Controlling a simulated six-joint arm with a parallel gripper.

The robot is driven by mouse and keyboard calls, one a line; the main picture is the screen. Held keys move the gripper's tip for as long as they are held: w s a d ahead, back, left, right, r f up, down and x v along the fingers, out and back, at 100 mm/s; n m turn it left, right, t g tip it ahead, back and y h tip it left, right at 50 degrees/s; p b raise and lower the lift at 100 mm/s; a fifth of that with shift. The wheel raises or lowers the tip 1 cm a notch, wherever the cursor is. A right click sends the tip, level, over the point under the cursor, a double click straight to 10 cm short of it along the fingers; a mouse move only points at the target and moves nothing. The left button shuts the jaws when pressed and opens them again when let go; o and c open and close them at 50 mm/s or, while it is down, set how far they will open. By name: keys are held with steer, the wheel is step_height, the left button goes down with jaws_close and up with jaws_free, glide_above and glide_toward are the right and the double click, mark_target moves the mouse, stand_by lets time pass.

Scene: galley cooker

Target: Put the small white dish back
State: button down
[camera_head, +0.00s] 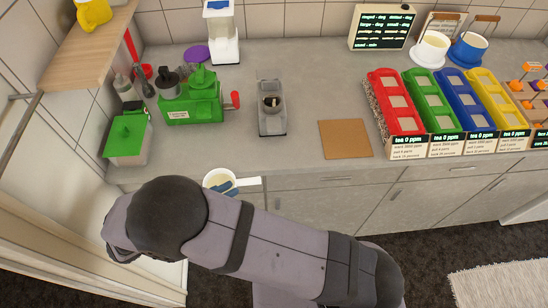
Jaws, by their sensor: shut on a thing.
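The small white dish (217,178) is round with a pale cream inside and a flat white handle-like part (249,184) pointing right. It is at the counter's front edge, left of centre, and seems to be held in the air there. My gripper (226,190) is at the dish, with dark blue-grey fingers showing at its near side. It is shut on the dish. My arm hides most of the gripper and the dish's lower side, so the exact grip is hidden.
A grey scale-like device (272,118) with a small dark bowl stands mid-counter. A green machine (192,105) and green-lidded box (127,140) are at left. A cork mat (345,139) lies right of centre, beside coloured tea boxes (398,105). Bare counter surrounds the mat.

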steer(key=w+d+r+m+g+h, duration=0.2)
steer(key=w+d+r+m+g, duration=0.15)
steer(key=d, duration=0.55)
steer(key=w+d+r+m+g+h, duration=0.15)
steer(key=w+d+m+g, duration=0.25)
steer(key=d, duration=0.5)
step_height(320, 180, up, 4)
steer(key=n+t+y+p, duration=0.1)
steer(key=n+t+p, duration=0.2)
glide_above(349, 149)
steer(key=shift+f+p, duration=0.35)
steer(key=shift+f, duration=2.4)
steer(key=shift+f+p, duration=0.45)
steer(key=shift+f, duration=1.65)
steer(key=shift+f, duration=0.1)
steer(key=c, duration=1.8)
jaws_free()
steer(key=shift+r, duration=0.2)
